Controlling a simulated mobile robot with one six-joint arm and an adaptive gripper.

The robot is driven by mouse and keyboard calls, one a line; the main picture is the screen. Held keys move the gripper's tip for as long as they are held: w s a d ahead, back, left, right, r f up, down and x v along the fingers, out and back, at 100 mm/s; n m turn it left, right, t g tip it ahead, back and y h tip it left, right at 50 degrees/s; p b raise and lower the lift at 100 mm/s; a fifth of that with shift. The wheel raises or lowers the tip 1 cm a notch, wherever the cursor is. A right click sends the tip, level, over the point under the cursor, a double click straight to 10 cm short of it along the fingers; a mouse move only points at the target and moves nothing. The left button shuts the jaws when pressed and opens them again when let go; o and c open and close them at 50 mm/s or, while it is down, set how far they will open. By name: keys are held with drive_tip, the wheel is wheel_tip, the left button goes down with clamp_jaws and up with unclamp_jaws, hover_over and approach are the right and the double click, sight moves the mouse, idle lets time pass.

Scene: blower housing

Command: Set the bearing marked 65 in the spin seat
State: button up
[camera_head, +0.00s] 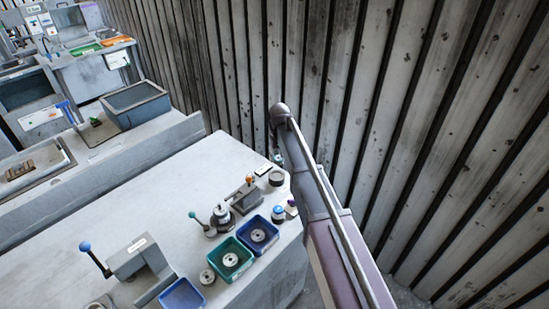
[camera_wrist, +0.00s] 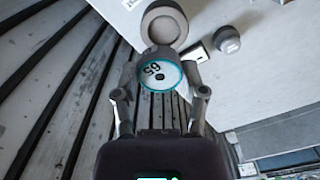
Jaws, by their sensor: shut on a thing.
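The bearing marked 65 (camera_wrist: 160,76), a pale disc with a teal rim, is between the fingers of my gripper (camera_wrist: 160,82), which is shut on it. Its number faces the wrist camera. In the head view, my gripper (camera_head: 277,150) is small and partly hidden by my arm, near the table's far right corner, with a bit of teal (camera_head: 278,159) below it. A round ring-shaped piece (camera_wrist: 164,22), possibly the spin seat, lies just beyond the bearing in the wrist view. The bearing overlaps its near edge; contact cannot be told. A round piece (camera_head: 276,177) shows below my gripper.
A dark round knob (camera_wrist: 228,40) stands right of the ring. The table (camera_head: 150,205) carries a green bin (camera_head: 247,268), a blue bin (camera_head: 272,240), another blue bin (camera_head: 182,296), a loose ring (camera_head: 207,276) and lever fixtures (camera_head: 132,262). A plank wall (camera_head: 420,120) stands close behind my arm.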

sight(277, 176)
drive_tip(key=shift+a, duration=0.15)
drive_tip(key=shift+w+a+f+b, duration=0.15)
drive_tip(key=shift+a+f+b, duration=0.1)
drive_tip(key=shift+f+b, duration=0.55)
drive_tip(key=shift+f+b, duration=2.45)
drive_tip(key=shift+f+b, duration=0.85)
idle(1.1)
drive_tip(key=o, duration=1.3)
drive_tip(key=shift+c, duration=0.2)
drive_tip(key=shift+o, duration=0.4)
drive_tip(key=shift+r, duration=0.1)
